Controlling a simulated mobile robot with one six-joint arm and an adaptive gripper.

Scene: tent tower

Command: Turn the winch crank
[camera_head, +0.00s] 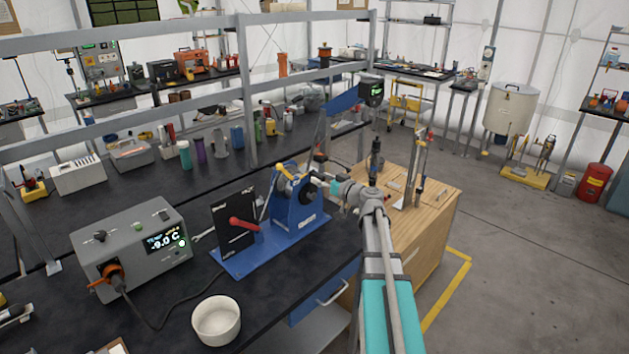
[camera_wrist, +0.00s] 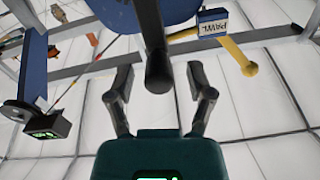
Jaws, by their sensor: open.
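The blue winch (camera_head: 298,207) stands on a blue base plate on the black bench. In the wrist view, a dark round crank handle (camera_wrist: 158,68) points toward the camera between the fingers of my gripper (camera_wrist: 159,76). The fingers are open, with a gap visible on both sides of the handle. Behind it is the winch's blue frame (camera_wrist: 181,10), with a tag reading PAWL (camera_wrist: 212,22) and a yellow lever (camera_wrist: 238,55). In the head view, my gripper (camera_head: 323,182) is at the winch's right side; my wrist partly hides the crank there.
A black panel with a red lever (camera_head: 243,223) stands left of the winch. A grey box with a display reading -9.0 C (camera_head: 160,240) and a white bowl (camera_head: 217,320) are on the bench. A wooden cabinet (camera_head: 432,225) stands behind my arm.

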